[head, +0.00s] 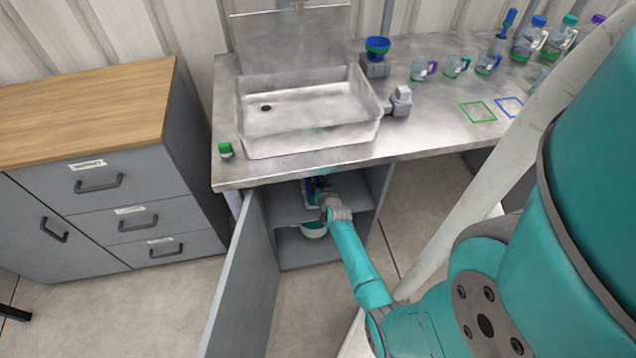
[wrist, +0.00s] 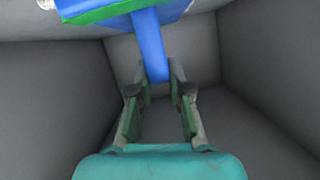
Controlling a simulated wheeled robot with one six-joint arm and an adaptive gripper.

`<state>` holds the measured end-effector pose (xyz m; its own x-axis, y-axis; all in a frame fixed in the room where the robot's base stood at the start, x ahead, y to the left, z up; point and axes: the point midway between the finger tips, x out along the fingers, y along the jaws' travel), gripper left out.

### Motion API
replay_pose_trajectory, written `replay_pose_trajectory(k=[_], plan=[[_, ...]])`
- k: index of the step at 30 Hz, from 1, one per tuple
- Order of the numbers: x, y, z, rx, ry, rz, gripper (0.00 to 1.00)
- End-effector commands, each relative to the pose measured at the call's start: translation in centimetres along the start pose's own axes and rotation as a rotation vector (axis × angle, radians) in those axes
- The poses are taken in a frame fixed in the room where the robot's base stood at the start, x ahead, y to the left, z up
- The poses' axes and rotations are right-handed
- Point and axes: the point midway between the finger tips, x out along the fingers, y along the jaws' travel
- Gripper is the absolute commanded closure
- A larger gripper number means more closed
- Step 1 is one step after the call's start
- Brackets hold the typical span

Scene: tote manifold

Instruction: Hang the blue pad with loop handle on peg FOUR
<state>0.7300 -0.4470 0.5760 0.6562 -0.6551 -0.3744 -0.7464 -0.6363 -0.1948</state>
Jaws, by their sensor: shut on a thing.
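The blue pad (wrist: 115,8), with a green edge, shows at the top of the wrist view. Its blue handle (wrist: 150,48) reaches down between my fingertips. My gripper (wrist: 159,82) is shut on the end of this handle. In the head view my gripper (head: 325,199) is inside the open cabinet under the sink. A small blue part of the pad (head: 318,186) shows just beyond it there, partly hidden by my gripper. I cannot make out peg FOUR or any peg label in either view.
The cabinet door (head: 243,275) stands open at the left. A cabinet shelf (head: 285,207) is close to my gripper, with a pale bowl (head: 314,230) below. The sink (head: 305,115) and counter (head: 435,130) are above. Several mugs and bottles stand at the counter's back right.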

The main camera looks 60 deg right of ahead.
Motion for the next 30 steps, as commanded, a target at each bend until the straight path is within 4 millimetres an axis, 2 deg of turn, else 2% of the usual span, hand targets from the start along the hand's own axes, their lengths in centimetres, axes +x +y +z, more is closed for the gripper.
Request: replay_pose_trajectory(k=[9,10,12,13,26,30], plan=[[0.1,0.0,0.2,0.001,0.001,-0.001,1.00],[0.1,0.0,0.3,0.000,-0.001,-0.001,0.80],[0.1,0.0,0.2,-0.001,0.000,-0.001,0.62],[0.1,0.0,0.2,-0.001,0.000,-0.001,0.57],[0.0,0.0,0.0,-0.001,0.000,0.000,0.57],[-1.7,0.0,0.2,0.000,-0.002,0.000,0.57]])
